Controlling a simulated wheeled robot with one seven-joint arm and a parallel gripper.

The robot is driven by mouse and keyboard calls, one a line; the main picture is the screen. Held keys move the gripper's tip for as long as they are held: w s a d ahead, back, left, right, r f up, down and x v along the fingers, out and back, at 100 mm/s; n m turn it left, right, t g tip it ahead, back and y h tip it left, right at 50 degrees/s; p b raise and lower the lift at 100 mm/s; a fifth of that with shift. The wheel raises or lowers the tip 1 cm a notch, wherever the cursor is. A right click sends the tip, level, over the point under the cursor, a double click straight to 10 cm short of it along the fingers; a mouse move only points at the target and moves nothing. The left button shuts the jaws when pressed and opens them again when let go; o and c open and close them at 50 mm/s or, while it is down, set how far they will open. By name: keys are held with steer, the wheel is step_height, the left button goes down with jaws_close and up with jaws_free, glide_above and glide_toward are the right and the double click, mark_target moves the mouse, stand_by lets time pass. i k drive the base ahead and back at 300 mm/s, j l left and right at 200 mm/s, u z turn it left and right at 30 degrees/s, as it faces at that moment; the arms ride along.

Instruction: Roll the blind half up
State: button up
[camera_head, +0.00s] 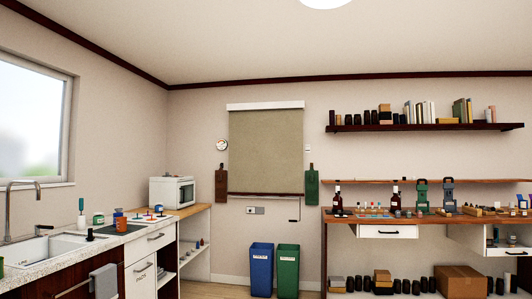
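The blind (265,150) hangs on the back wall as a flat beige-olive sheet below a white top rail (265,106). Its fabric reaches down to a dark bar or sill (266,195) along its lower edge. A thin dark crank-like rod (299,210) hangs below the blind's right lower corner, bent to the left at its end. A small pale wall box (256,210) with a dark part sits under the blind. My gripper is not in view, and nothing is seen touching the blind or the rod.
A blue bin (261,270) and a green bin (287,271) stand on the floor below the blind. A workbench (342,217) with bottles and drawers is at right, under a wall shelf (420,128). A sink counter (70,262) and microwave (172,191) are at left.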

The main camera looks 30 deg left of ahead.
mark_target(265, 164)
steer(key=i+j+u, duration=0.7)
steer(key=i, duration=0.2)
steer(key=i+u, duration=0.5)
steer(key=i, duration=3.75)
steer(key=i+z, duration=0.1)
steer(key=i, duration=0.85)
steer(key=i+j+z, duration=0.1)
steer(key=i, duration=0.8)
steer(key=i+j+z, duration=0.15)
steer(key=i, duration=0.15)
steer(key=i+j+z, duration=0.1)
steer(key=i, duration=0.15)
